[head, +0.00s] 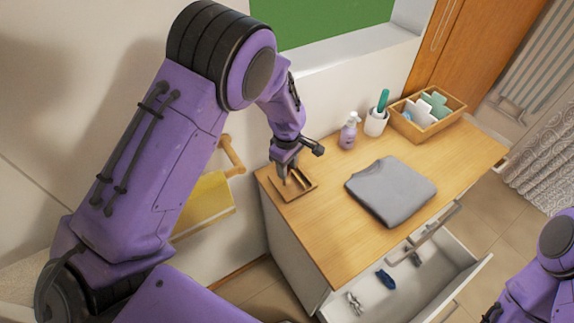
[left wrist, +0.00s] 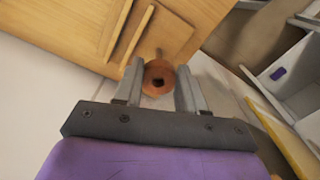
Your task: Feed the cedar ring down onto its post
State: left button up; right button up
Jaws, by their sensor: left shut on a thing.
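The cedar ring (left wrist: 157,69) is a reddish-brown ring with a dark hole. In the left wrist view it sits between the two fingers of my left gripper (left wrist: 159,88), which is shut on it. A short wooden post (left wrist: 159,53) shows just beyond the ring, beside the slatted wooden tray (left wrist: 113,45); I cannot tell the height gap between ring and post. In the head view my left gripper (head: 285,177) points down over the small brown tray (head: 293,195) at the cart top's left end. The ring is not clear there. My right gripper is out of view.
A folded grey cloth (head: 390,190) lies mid-top on the wooden cart (head: 330,240). A pump bottle (head: 348,132), a white cup (head: 375,122) and a wooden box (head: 430,132) stand along the back. An open drawer (head: 405,290) sticks out in front with small items inside.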

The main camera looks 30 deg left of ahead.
pick_arm(q)
jog(key=shift+f, duration=0.7)
dwell(0.3)
jog(key=o, duration=1.1)
jog(key=shift+r+b, duration=0.1)
jog(key=shift+b, duration=0.2)
jog(key=shift+w+r, duration=0.1)
jog(key=shift+r, duration=0.25)
notch_tip(320, 180, up, 9)
jog(key=shift+f+b, duration=0.1)
jog(key=shift+b, duration=0.95)
jog(key=shift+r, duration=0.4)
